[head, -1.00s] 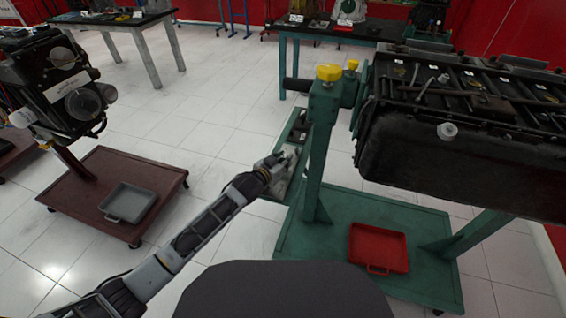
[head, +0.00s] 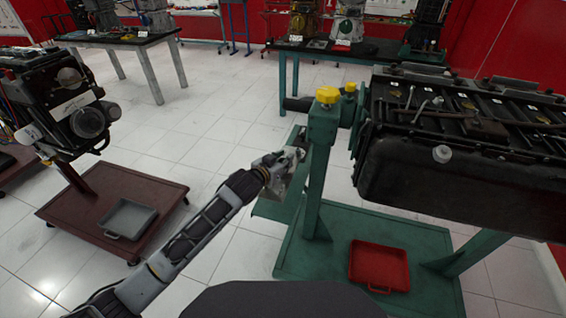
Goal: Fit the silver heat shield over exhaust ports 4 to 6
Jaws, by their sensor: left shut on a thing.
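My left gripper (head: 290,158) is shut on a small silver-grey piece (head: 279,182), which looks like the silver heat shield. The gripper covers much of the piece, so its full shape is hidden. It is left of the green stand's post, over the stand's narrow green side shelf (head: 268,209). The black engine (head: 450,175) is on the green stand to the right, apart from the gripper. White labels show along its top, but I cannot read the numbers or pick out exhaust ports 4 to 6. My right gripper is out of view.
The green stand's post (head: 318,165) with a yellow knob (head: 328,95) stands between my left gripper and the engine. A red tray (head: 379,267) lies on the stand's base. Another engine (head: 60,105) is at the left. Tiled floor is free between the stands.

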